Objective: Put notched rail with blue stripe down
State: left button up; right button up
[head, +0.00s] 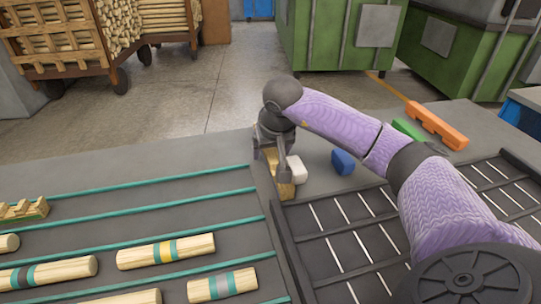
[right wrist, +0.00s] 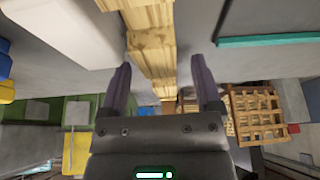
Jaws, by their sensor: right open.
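A wooden rail (head: 282,184) stands out below my right gripper (head: 270,155) in the head view, at the edge between the grey table and the teal-lined area. In the right wrist view the notched, pale wooden rail (right wrist: 152,45) runs between the two fingers of my right gripper (right wrist: 161,68). The fingers are open, with a gap showing on each side of the rail. No blue stripe shows on the visible part; my gripper hides some of the rail in the head view. My left gripper is not in view.
A white block (head: 297,168) and a blue block (head: 342,162) lie just right of the rail. Green (head: 408,130) and orange (head: 437,125) blocks lie farther right. A black slotted tray (head: 345,245) is in front. Striped dowels (head: 165,251) lie between teal strips at left.

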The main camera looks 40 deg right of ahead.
grip_shut()
jog(key=shift+r, duration=0.15)
